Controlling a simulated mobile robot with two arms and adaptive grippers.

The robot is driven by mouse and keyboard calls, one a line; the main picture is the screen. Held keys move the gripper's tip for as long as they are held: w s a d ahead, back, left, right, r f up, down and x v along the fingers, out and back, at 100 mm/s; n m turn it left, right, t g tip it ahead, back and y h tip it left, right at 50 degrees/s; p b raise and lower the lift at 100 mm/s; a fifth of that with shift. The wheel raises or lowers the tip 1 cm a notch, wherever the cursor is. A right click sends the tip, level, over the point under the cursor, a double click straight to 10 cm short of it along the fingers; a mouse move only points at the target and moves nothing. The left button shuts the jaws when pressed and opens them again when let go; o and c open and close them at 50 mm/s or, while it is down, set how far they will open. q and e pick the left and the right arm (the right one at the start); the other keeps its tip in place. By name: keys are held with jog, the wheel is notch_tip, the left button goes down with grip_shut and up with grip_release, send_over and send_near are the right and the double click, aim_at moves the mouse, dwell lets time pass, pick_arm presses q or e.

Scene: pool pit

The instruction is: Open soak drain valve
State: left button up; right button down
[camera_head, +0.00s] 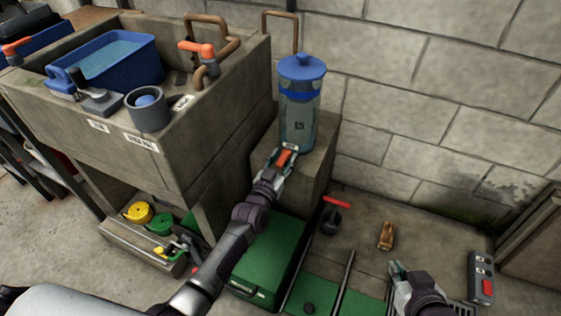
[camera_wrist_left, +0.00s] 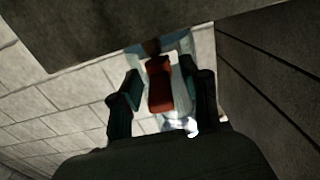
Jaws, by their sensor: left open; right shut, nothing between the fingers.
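A clear cylinder (camera_head: 298,115) with a blue lid and blue band stands upright on a concrete block. A red-orange valve handle (camera_head: 284,157) is at its foot, at the end of my left arm. My left gripper (camera_head: 288,149) is open there. In the left wrist view the red handle (camera_wrist_left: 160,88) lies between the two spread fingers, with gaps on both sides. I cannot read a label naming the drain valve. My right gripper (camera_head: 398,270) is shut and empty, low above the floor at right.
A concrete sink (camera_head: 215,95) with a blue tub (camera_head: 112,62) stands at left. A red-handled floor valve (camera_head: 335,203), a brown object (camera_head: 386,236) and a grey control box (camera_head: 481,279) are at right. A green case (camera_head: 270,255) lies below my left arm.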

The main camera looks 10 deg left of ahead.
pick_arm(q)
jog(key=s+a, duration=0.2)
jog(key=s, duration=0.9)
jog(key=shift+s, duration=0.35)
